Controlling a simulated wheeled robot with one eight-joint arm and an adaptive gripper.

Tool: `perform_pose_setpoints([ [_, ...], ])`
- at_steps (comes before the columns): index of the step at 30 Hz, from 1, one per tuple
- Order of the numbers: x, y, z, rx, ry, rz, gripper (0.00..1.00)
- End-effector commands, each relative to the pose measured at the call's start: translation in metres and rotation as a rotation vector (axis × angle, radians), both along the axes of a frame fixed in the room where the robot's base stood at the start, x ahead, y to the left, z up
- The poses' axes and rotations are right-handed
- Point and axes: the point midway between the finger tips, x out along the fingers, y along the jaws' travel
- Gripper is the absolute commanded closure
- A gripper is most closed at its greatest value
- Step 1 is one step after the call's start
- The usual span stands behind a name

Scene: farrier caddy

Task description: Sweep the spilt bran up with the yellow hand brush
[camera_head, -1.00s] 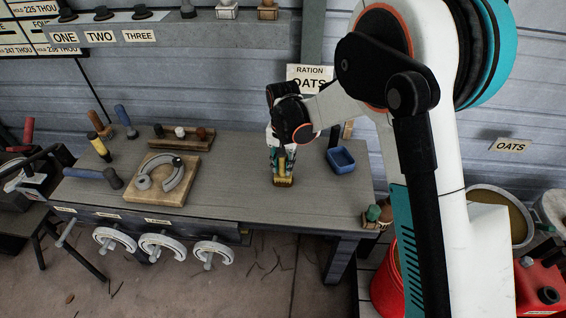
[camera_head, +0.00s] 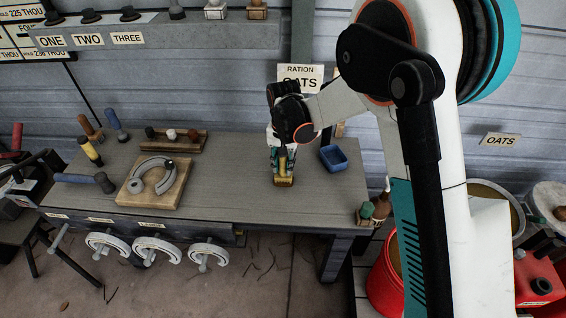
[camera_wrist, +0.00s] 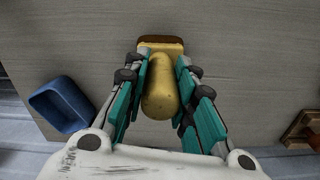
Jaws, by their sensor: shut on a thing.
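The yellow hand brush (camera_head: 283,180) is at my gripper on the bench, right of the horseshoe board. In the wrist view its yellow handle (camera_wrist: 160,88) lies between the teal fingers, with a brown edge at its far end. My gripper (camera_wrist: 160,75) is shut on the brush; it also shows in the head view (camera_head: 283,160), pointing down. The brush is at or just above the bench top; I cannot tell which. I cannot make out any spilt bran in either view.
A blue tray (camera_head: 333,158) stands just right of my gripper. A wooden board (camera_head: 140,195) with a horseshoe and several tools fill the bench's left part. The bench top (camera_head: 225,190) between is clear. A red bucket (camera_head: 384,285) stands on the right.

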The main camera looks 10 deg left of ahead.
Motion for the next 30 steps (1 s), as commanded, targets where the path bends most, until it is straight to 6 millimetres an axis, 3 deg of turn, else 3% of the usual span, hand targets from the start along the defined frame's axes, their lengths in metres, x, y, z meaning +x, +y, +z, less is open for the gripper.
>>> perform_pose_setpoints([
  [14, -0.001, 0.024, -0.003, 0.000, 0.000, 0.001, 1.00],
  [30, -0.001, 0.014, -0.003, 0.000, 0.000, -0.002, 1.00],
])
